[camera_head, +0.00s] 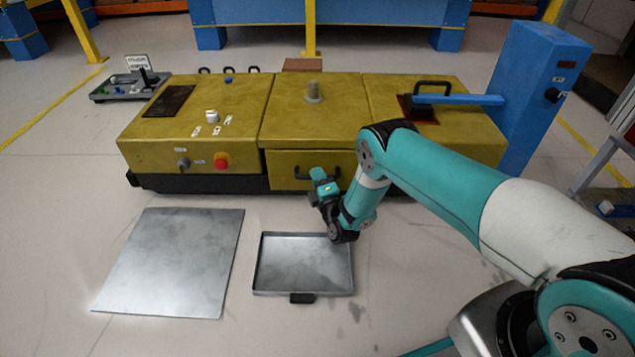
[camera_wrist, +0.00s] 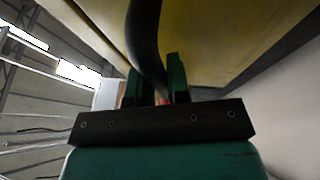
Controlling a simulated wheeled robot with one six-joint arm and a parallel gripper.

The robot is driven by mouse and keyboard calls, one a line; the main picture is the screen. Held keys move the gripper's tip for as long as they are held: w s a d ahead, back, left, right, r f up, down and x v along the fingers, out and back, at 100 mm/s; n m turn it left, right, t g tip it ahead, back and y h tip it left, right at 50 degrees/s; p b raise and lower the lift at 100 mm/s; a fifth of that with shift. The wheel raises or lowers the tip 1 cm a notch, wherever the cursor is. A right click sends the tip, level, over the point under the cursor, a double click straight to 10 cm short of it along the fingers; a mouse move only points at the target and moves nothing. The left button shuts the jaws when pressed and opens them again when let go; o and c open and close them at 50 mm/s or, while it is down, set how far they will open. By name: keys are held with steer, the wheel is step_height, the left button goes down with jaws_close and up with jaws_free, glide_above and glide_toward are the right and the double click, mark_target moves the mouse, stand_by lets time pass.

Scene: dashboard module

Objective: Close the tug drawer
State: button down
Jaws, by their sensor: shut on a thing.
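The yellow tug (camera_head: 205,130) stands on the floor, and its drawer (camera_head: 283,160) is in the middle of the front side. The drawer has a black arched handle (camera_head: 301,177). My gripper (camera_head: 319,180) is at the handle's right part. In the wrist view, the green fingers of my gripper (camera_wrist: 156,85) sit on either side of the black handle (camera_wrist: 146,35), shut on it. The yellow drawer front (camera_wrist: 215,45) fills the upper part of that view. My gripper hides part of the handle, and I cannot tell how far the drawer stands out.
A shallow metal tray (camera_head: 305,263) and a flat metal sheet (camera_head: 175,262) lie on the floor in front of the tug. A blue post (camera_head: 535,95) stands at the tug's right end. Bare floor lies between the tug and the tray.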

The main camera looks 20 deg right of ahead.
steer(key=shift+w+a, duration=0.1)
steer(key=shift+w, duration=0.05)
steer(key=c, duration=1.1)
jaws_free()
steer(key=shift+d, duration=0.2)
steer(key=shift+s+p, duration=0.4)
steer(key=shift+p, duration=0.1)
steer(key=p+v, duration=1)
steer(key=v, duration=0.6)
steer(key=shift+s, duration=0.3)
